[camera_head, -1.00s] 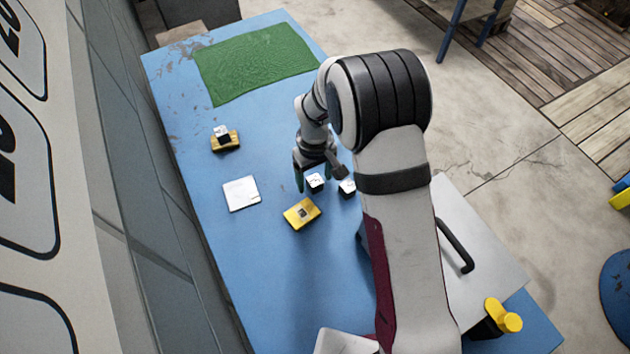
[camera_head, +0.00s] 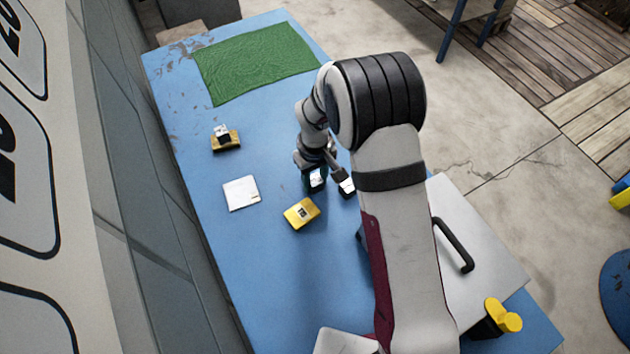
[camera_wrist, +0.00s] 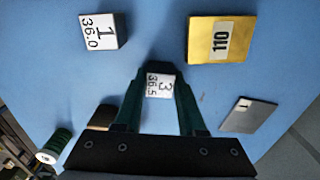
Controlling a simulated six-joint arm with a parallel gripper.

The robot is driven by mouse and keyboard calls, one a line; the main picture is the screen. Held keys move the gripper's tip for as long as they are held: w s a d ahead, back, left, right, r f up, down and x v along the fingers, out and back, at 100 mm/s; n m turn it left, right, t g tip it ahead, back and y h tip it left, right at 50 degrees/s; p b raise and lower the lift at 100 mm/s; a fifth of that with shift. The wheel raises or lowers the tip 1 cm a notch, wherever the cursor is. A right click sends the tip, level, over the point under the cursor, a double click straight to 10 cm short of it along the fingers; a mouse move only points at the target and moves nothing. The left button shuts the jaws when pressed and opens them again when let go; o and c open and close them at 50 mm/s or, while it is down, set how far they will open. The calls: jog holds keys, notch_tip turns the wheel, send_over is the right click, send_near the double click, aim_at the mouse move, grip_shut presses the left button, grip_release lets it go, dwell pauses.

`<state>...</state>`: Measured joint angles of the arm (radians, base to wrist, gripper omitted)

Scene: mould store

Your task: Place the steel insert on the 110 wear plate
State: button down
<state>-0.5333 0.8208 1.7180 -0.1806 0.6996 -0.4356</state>
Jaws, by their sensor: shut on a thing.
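My gripper (camera_head: 315,184) is low over the blue table and shut on a small dark block (camera_wrist: 160,86) with a white top marked "3" and "36.5". In the wrist view the block sits between the green fingertips of the gripper (camera_wrist: 160,95). A similar block (camera_wrist: 103,31), marked "1" and "36.0", stands apart from it; it also shows in the head view (camera_head: 347,187). The yellow 110 wear plate (camera_wrist: 205,50) lies near the gripper with its top clear apart from the label; it also shows in the head view (camera_head: 301,213). I cannot tell which block is steel.
A pale flat plate (camera_head: 241,193) lies left of the wear plate. Another yellow plate (camera_head: 232,146) carries a small block (camera_head: 221,131) farther back. A green mat (camera_head: 255,62) covers the far end of the blue table (camera_head: 250,270).

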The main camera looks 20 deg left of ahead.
jog(key=r, duration=1)
jog(key=shift+s+d, duration=0.1)
jog(key=shift+d, duration=0.3)
jog(key=s+d+r, duration=0.3)
jog(key=s+d, duration=0.2)
jog(key=d, duration=0.4)
send_over(302, 213)
jog(key=f, duration=0.6)
jog(key=shift+d+f, duration=0.3)
jog(key=shift+f, duration=0.1)
jog(key=f, duration=0.4)
jog(key=shift+a, duration=0.3)
jog(key=shift+f, duration=0.2)
jog(key=shift+f, duration=0.1)
